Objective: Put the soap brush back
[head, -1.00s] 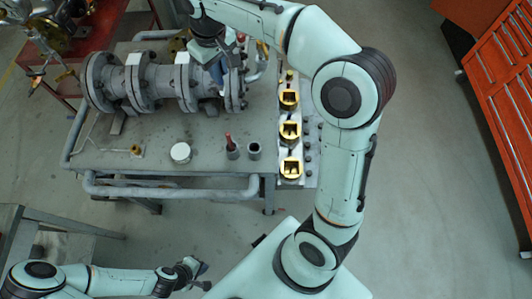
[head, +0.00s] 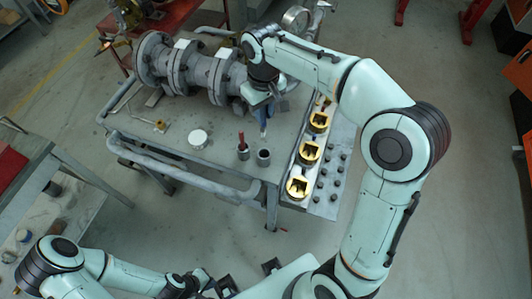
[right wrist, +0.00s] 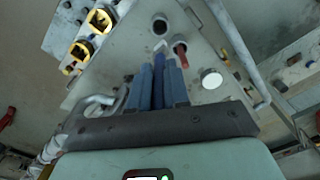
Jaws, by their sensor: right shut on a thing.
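The soap brush (head: 263,122) looks like a slim blue piece pointing down below my right gripper (head: 262,97). In the right wrist view a dark blue stick (right wrist: 160,68) shows between the blue fingers; its lower end is unclear. My right gripper is shut on it, above the table by the valve's right end. An empty grey cup (head: 264,157) stands on the table in front of it, also in the right wrist view (right wrist: 160,25). Beside it, another grey cup (head: 243,153) holds a red-handled brush (head: 241,138). My left gripper (head: 205,284) is low at the bottom edge; its fingers are unclear.
The grey flanged valve (head: 195,70) lies along the back of the table (head: 170,135). A round white lid (head: 198,139) is left of the cups. Several yellow square-holed blocks (head: 309,152) line the right side. A pipe rail (head: 175,168) runs along the front.

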